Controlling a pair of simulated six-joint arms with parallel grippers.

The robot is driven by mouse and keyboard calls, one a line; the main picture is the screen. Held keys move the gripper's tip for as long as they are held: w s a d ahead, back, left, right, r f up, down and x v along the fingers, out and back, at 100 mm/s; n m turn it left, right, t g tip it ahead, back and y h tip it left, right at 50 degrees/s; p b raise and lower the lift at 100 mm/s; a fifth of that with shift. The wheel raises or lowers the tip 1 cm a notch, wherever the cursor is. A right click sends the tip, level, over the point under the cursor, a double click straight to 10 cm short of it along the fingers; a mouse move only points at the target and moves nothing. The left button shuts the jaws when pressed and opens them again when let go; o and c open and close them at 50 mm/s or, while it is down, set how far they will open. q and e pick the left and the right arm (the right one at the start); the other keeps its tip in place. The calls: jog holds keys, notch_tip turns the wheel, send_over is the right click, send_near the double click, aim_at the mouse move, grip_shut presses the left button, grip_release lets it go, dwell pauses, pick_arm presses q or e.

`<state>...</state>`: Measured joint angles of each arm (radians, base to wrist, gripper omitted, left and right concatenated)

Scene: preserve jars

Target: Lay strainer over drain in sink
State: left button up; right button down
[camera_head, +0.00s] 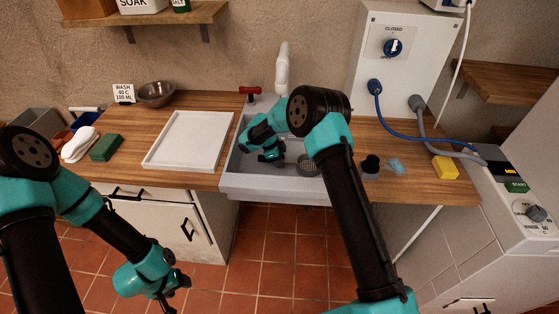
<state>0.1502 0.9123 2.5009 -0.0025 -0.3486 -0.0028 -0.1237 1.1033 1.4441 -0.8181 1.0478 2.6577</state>
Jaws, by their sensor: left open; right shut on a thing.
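The grey sink (262,183) is set in the middle of the wooden counter. A round, dark grey, grated disc (308,166) shows on the right of its basin; I cannot tell whether it is the drain or the strainer. My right gripper (276,157) is low in the basin, left of this disc, and points down. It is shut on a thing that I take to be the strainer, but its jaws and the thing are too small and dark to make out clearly. My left gripper (172,300) is open and empty, low in front of the counter, over the floor.
A white tray (188,140) lies left of the sink. A green block (105,148), a white cloth (80,144) and a metal bowl (156,94) are further left. A black cup-like thing (370,165) and a yellow block (445,168) are at right. The tap (282,70) rises behind the sink.

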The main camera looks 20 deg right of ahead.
jog(key=c, duration=0.8)
grip_release()
jog(key=v, duration=1.2)
jog(key=shift+r, duration=0.1)
